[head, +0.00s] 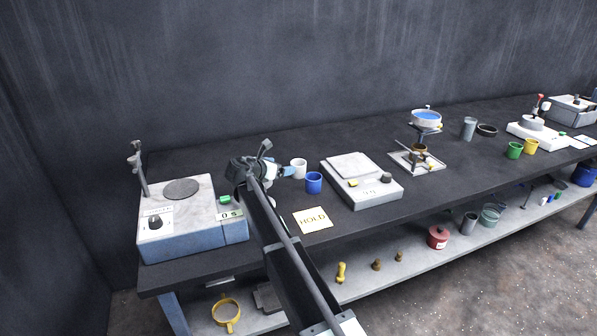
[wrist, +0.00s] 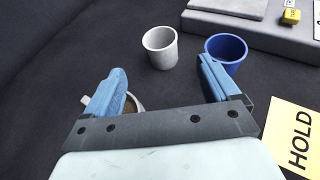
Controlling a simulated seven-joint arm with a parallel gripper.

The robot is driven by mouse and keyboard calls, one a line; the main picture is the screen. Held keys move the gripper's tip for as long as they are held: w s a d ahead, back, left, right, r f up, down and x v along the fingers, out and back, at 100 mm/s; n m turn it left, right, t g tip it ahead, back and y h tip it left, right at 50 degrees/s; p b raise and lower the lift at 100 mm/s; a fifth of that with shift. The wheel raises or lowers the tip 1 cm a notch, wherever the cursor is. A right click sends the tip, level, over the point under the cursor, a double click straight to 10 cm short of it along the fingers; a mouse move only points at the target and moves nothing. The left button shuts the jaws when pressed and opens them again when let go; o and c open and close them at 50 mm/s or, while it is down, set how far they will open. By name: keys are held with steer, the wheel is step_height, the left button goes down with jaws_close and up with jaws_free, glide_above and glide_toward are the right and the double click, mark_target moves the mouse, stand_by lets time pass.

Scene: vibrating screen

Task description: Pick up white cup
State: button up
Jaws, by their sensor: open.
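The white cup (head: 299,169) stands upright on the dark bench in the head view, just beyond my gripper (head: 284,171). In the wrist view, the white cup (wrist: 160,50) is ahead of and apart from the fingers of my gripper (wrist: 163,72), roughly in line with the gap between them. My gripper is open, with nothing between its blue fingers. The blue cup (head: 314,183) stands to the right of the white cup. In the wrist view, the blue cup (wrist: 227,48) is just beyond the right fingertip, which hides part of it.
A round container (wrist: 133,105) is partly hidden behind my left finger. A yellow HOLD card (head: 313,219) lies in front of the cups. A grey scale-like device (head: 366,196) is to the right, and a machine with a round plate (head: 178,218) to the left.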

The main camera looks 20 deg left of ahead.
glide_toward(300, 164)
steer(key=shift+w+d+f, duration=0.1)
steer(key=shift+w+d, duration=0.1)
steer(key=shift+w, duration=0.3)
steer(key=shift+w+d, duration=0.2)
steer(key=shift+w, duration=0.25)
steer(key=shift+f+x, duration=0.1)
steer(key=shift+x, duration=1.3)
steer(key=shift+f+x, duration=0.15)
steer(key=shift+x, duration=1.3)
steer(key=shift+s+d, duration=0.15)
steer(key=shift+d, duration=0.05)
steer(key=shift+c, duration=0.4)
steer(key=c, duration=1)
steer(key=shift+o, duration=0.2)
